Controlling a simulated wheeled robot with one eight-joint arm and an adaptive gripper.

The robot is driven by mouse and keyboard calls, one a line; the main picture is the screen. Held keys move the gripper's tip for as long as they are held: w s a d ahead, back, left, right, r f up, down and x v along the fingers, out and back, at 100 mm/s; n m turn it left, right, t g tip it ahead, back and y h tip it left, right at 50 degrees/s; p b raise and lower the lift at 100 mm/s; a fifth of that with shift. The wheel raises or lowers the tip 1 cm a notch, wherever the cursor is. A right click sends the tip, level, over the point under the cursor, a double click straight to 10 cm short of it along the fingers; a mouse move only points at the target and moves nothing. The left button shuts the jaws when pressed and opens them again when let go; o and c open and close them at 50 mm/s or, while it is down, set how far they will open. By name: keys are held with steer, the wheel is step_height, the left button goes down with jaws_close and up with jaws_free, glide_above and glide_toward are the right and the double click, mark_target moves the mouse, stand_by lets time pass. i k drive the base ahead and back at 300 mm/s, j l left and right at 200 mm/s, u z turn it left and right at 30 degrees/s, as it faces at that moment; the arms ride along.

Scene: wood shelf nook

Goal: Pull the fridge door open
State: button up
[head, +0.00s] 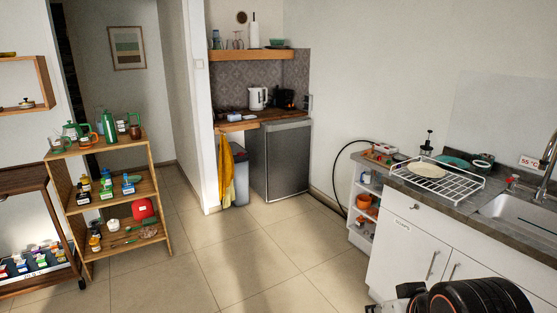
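The fridge (287,162) is a small grey unit under a wooden counter in the nook at the back middle of the head view. Its flat front door looks shut, flush with the body. Its darker left side also shows. I cannot make out a handle. Part of my arm, black with thin orange lines, shows at the bottom right corner, far from the fridge. No gripper fingers can be made out there.
Tiled floor (268,262) is clear before the fridge. A grey bin (240,178) and yellow cloth (226,172) are left of it. A wooden shelf (116,149) stands left. A white sink cabinet (412,252) and small white shelf (353,209) stand right, near a black hose (338,172).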

mark_target(288, 144)
steer(key=i, duration=4.55)
steer(key=i+u, duration=0.2)
steer(key=i, duration=0.4)
steer(key=i+l+u, duration=0.2)
steer(key=i, duration=0.35)
